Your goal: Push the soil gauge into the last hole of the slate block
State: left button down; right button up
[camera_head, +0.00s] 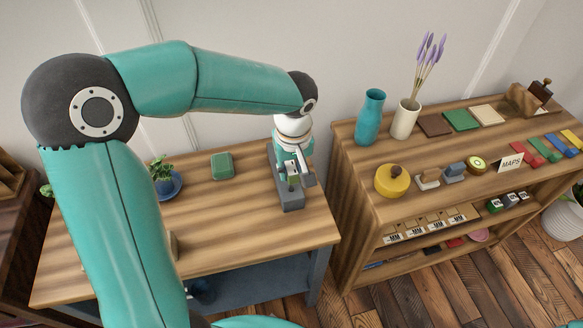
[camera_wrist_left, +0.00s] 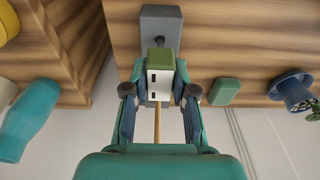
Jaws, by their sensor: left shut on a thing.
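The slate block (camera_head: 292,202) is a long dark grey block lying on the left wooden table near its right side; its end also shows in the left wrist view (camera_wrist_left: 160,17). My left gripper (camera_head: 295,178) is over the block, with its fingers (camera_wrist_left: 158,93) shut on the soil gauge. My right gripper is not in view.
On the same table are a green box (camera_head: 222,165) and a potted plant on a blue saucer (camera_head: 176,187). A shelf (camera_head: 352,165) stands close on the right, with a teal vase (camera_head: 369,118), a cream vase (camera_head: 405,119) and a yellow pot (camera_head: 391,181).

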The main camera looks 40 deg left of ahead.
pick_arm(q)
jog(key=shift+f+b, duration=0.95)
jog(key=shift+f, duration=0.15)
jog(key=c, duration=0.9)
grip_release()
jog(key=shift+o, duration=0.2)
jog(key=r, duration=0.8)
jog(key=d+r, duration=0.1)
jog(key=r, duration=0.3)
jog(key=shift+s, duration=0.4)
notch_tip(320, 180, up, 9)
jog(key=p, duration=0.8)
